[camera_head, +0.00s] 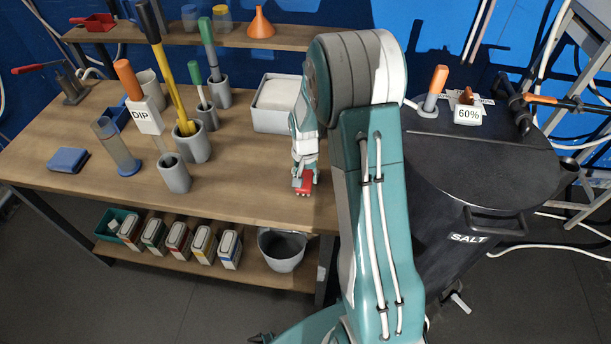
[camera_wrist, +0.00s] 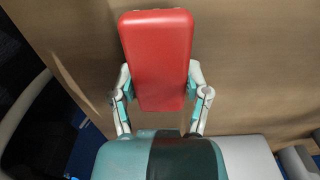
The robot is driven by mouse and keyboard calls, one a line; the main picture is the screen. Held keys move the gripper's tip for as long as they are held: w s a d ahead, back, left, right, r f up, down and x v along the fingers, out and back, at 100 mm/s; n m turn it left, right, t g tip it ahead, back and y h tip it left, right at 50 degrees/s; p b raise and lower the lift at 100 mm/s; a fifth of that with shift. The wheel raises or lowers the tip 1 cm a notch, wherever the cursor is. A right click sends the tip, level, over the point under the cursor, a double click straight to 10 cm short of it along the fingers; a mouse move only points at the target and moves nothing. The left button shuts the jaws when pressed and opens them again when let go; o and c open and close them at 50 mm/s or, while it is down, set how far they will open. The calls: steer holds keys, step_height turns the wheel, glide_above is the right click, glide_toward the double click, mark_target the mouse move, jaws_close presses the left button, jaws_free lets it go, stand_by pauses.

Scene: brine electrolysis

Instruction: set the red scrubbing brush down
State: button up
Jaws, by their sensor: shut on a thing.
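The red scrubbing brush (camera_wrist: 158,55) fills the upper middle of the wrist view, its smooth red back facing the camera. My gripper (camera_wrist: 160,95) is shut on it, with one finger on each side. In the head view the brush (camera_head: 303,184) shows as a small red block under my gripper (camera_head: 304,172), at the right part of the wooden bench (camera_head: 240,190), near its front edge. Part of the brush is hidden by the gripper. I cannot tell whether its underside touches the bench top.
A white box (camera_head: 275,105) stands just behind the gripper. Grey holders with handled tools, among them the DIP one (camera_head: 145,115), stand to the left. The black salt barrel (camera_head: 480,180) is at the right. The bench front between holders and brush is clear.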

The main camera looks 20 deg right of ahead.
mark_target(305, 174)
steer(key=o, duration=1.2)
steer(key=shift+f, duration=0.1)
step_height(305, 174, up, 12)
steer(key=s+a+r+n+t, duration=0.3)
steer(key=s+a+r, duration=0.3)
steer(key=s+r, duration=0.6)
steer(key=s+a+r+n+t, duration=0.1)
steer(key=s+a+r+n, duration=0.1)
steer(key=s, duration=0.3)
steer(key=s+a+r+n+t, duration=0.1)
steer(key=s+a+r, duration=0.1)
steer(key=s, duration=0.4)
steer(key=shift+n+t, duration=0.3)
steer(key=shift+n, duration=0.1)
